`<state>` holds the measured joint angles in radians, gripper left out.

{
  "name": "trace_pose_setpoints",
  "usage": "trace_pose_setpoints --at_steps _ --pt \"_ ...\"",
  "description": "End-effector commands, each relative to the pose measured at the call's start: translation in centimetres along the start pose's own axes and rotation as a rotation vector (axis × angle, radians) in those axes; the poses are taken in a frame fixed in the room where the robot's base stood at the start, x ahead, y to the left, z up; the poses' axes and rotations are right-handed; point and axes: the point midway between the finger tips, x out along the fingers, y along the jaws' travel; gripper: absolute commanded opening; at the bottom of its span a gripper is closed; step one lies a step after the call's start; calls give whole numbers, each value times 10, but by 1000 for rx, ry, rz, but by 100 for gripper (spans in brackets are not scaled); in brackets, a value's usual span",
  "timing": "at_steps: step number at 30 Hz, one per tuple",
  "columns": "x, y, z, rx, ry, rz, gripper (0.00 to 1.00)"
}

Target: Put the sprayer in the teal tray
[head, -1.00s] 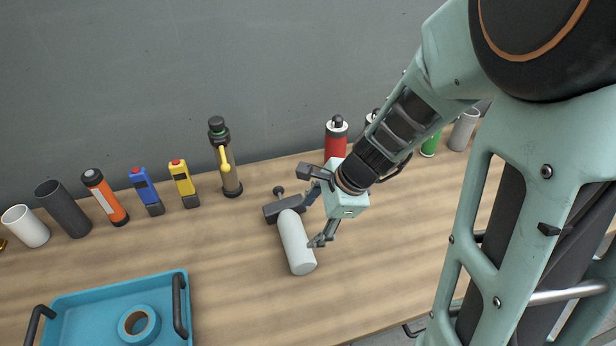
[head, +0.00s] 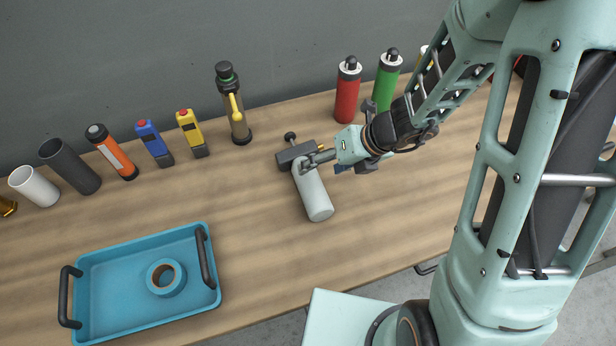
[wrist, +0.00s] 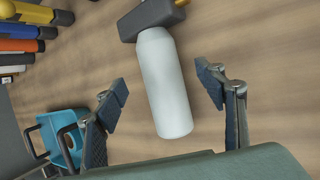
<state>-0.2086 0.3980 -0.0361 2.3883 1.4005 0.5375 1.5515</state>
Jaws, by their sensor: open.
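The sprayer (head: 313,193) lies on its side on the wooden table, with a white cylindrical body and a dark grey head (head: 295,154) with a small knob. In the wrist view its white body (wrist: 163,85) lies between and beyond my spread fingers. My gripper (head: 322,162) is open and empty, at the sprayer's upper right near its head; I cannot tell whether a finger touches it. The teal tray (head: 110,332) stands at the front left with two dark handles and a teal tape roll (head: 153,284) inside. Its edge also shows in the wrist view (wrist: 50,128).
The table between tray and sprayer is clear.

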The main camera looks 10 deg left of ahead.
Motion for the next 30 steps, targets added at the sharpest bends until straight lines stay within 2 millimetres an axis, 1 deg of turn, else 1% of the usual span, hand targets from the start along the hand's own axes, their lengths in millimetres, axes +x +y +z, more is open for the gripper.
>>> trace_pose_setpoints --at_steps 1,5,7,12,15,18,24,26,30 --pt "7 -1 -1 1 2 0 64" --pt "14 0 -1 -1 1 -1 64" --pt "21 0 -1 0 2 0 64" --pt "47 1 0 -1 4 0 64" --pt "58 1 1 -2 2 0 64" --pt "63 1 2 -2 1 -1 64" --pt "62 2 2 -2 0 -1 64" --pt "62 2 2 -2 0 -1 59" --pt "62 1 2 -2 0 -1 43"
